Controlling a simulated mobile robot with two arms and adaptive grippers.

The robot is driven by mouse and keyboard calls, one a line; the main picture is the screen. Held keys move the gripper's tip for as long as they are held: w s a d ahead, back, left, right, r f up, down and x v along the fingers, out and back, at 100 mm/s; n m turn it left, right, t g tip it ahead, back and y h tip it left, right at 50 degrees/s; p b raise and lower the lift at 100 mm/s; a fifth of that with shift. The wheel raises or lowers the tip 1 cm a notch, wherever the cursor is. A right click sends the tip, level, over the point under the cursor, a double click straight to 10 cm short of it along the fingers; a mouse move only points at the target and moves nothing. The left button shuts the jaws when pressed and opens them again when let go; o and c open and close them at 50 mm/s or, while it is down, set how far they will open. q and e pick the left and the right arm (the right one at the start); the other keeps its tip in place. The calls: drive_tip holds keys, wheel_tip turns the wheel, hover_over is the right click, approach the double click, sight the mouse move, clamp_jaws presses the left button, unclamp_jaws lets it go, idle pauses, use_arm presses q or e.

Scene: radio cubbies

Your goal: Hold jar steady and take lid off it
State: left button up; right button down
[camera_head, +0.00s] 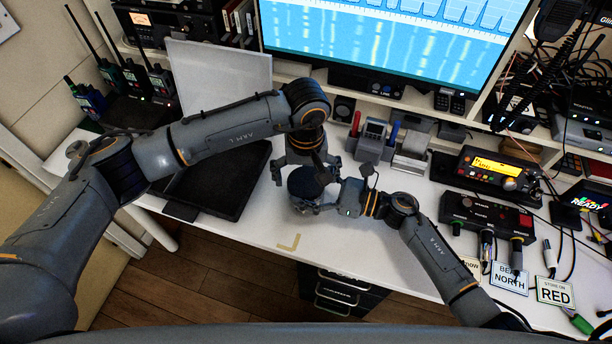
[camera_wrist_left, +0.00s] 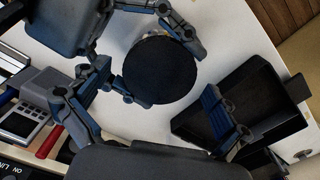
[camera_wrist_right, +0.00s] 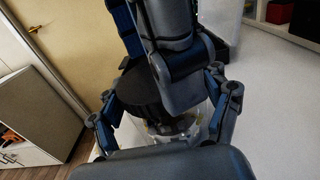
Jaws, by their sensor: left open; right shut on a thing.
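The jar has a clear glass body (camera_wrist_right: 172,130) and a round black lid (camera_wrist_left: 160,70), which sits on top of it. In the head view the dark lid (camera_head: 305,181) shows near the front edge of the desk, partly covered by my arms. My right gripper (camera_head: 318,193) is shut around the jar's body from the right; its fingers are on both sides of the glass in the right wrist view (camera_wrist_right: 168,122). My left gripper (camera_wrist_left: 150,105) points down above the lid, open, with its fingers apart and clear of the lid's rim.
A black tray (camera_head: 232,190) lies left of the jar. A calculator-like device (camera_head: 372,135) and pen holders stand behind it. A radio (camera_head: 497,172) and a control box (camera_head: 486,213) are at right. Bare white desk (camera_head: 262,228) lies in front.

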use_arm(q)
drive_tip(key=shift+r, duration=0.1)
use_arm(e)
drive_tip(key=shift+s+f, duration=0.15)
drive_tip(key=shift+f, duration=0.2)
use_arm(q)
drive_tip(key=shift+r, duration=2.15)
use_arm(e)
drive_tip(key=shift+c, duration=1)
unclamp_jaws()
use_arm(q)
drive_tip(key=shift+w, duration=0.1)
use_arm(e)
drive_tip(key=shift+o, duration=1)
drive_tip(key=shift+r, duration=0.1)
drive_tip(key=shift+r, duration=0.1)
